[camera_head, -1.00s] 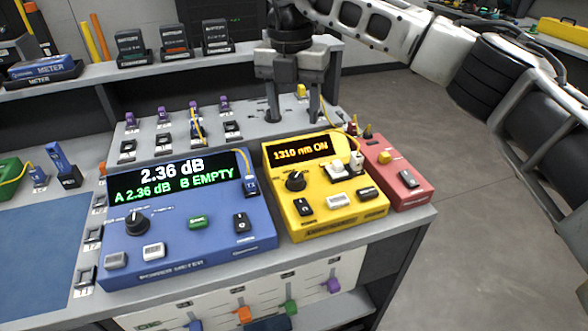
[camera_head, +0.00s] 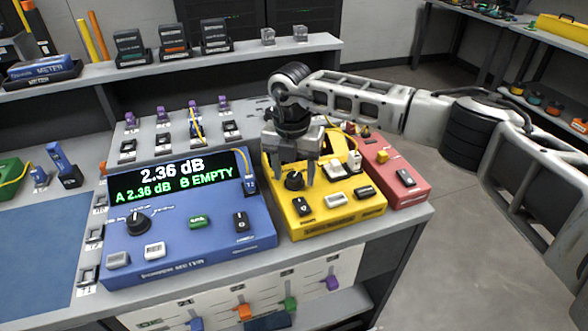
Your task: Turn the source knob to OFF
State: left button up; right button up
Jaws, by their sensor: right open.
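The yellow source box (camera_head: 332,227) stands on the bench between the blue power meter and a red box. Its black round knob (camera_head: 294,181) sits at the upper left of its face, below the display. The display is now hidden behind my right gripper. My right gripper (camera_head: 293,178) points down over the yellow box, its fingers apart on either side of the knob. I cannot tell whether the fingertips touch the knob or the box. My left gripper is not in view.
The blue power meter (camera_head: 190,245) reads 2.36 dB, A 2.36 dB, B EMPTY. The red box (camera_head: 408,192) stands close on the right, with yellow fibre between. The floor to the right is clear.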

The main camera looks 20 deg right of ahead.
jog(key=shift+c, duration=0.3)
jog(key=c, duration=0.9)
